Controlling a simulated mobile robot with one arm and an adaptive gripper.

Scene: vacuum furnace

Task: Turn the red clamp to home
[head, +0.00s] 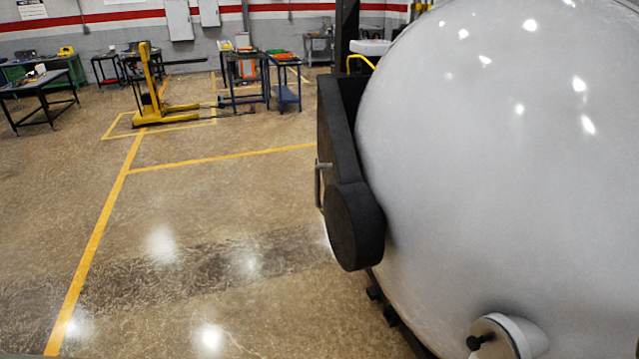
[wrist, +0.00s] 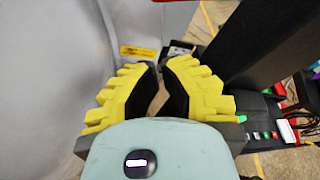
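I cannot make out a red clamp for certain in either view. In the wrist view my gripper (wrist: 163,66) has two yellow, ridged fingers with dark inner pads. The fingertips are apart, with a gap between them, and I see nothing held there. The fingers are beside a smooth grey curved surface with a small yellow label (wrist: 138,51). A small dark fitting (wrist: 180,46) shows just beyond the tips; I cannot tell whether they touch it. In the head view the large grey furnace body (head: 490,150) fills the right side, and my gripper is not visible.
A black bracket (head: 354,225) with a handle stands at the furnace's left edge. A round port (head: 495,338) with a black knob is low on the furnace. Small red and green parts (wrist: 268,135) show right of my gripper. The floor at left is clear; a yellow lift (head: 150,90) and tables stand farther back.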

